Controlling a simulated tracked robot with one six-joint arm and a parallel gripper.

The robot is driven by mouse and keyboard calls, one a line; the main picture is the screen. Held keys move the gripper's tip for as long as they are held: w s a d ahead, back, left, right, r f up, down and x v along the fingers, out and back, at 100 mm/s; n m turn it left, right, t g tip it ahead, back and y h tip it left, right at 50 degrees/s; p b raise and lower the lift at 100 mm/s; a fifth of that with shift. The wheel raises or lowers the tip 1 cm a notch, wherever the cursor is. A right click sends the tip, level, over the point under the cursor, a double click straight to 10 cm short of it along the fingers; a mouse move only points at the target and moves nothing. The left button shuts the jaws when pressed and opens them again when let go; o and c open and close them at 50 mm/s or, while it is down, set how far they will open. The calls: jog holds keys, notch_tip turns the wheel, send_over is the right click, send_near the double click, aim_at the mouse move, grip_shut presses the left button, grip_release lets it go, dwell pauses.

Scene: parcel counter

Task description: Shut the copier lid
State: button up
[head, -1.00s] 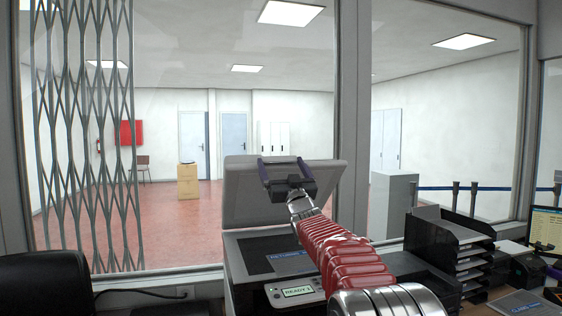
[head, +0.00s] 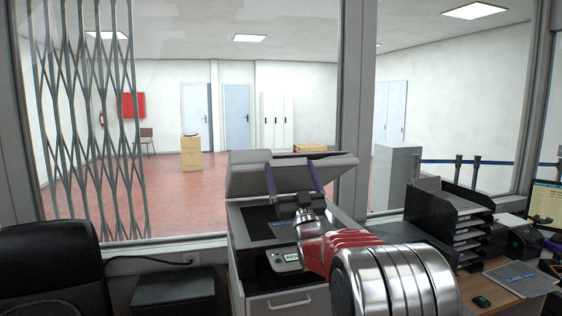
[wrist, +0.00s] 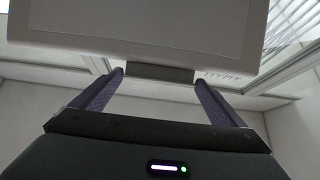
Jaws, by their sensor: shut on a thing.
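The copier (head: 310,302) stands below the window, with a small lit panel (head: 289,257) on its front. Its grey lid (head: 340,172) is partly open, tilted above the dark glass (head: 243,218). My gripper (head: 293,172) is at the lid's front edge. In the wrist view, the lid (wrist: 140,35) fills the top, and a dark tab (wrist: 160,75) on its edge sits between my two fingertips. My gripper is shut on this tab, with the fingers well apart. My arm hides the copier's right front.
A blue-marked sheet (head: 285,229) lies on the copier glass. A black tray stack (head: 450,218) stands on the counter to the right. A dark chair (head: 50,270) is at the lower left. The window frame (head: 351,110) rises just behind the copier.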

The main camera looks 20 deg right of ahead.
jog(key=shift+s+a+f, duration=0.1)
jog(key=shift+a+f, duration=0.05)
jog(key=shift+f, duration=0.55)
jog(key=o, duration=1.2)
jog(key=v, duration=1.3)
jog(key=shift+s, duration=0.35)
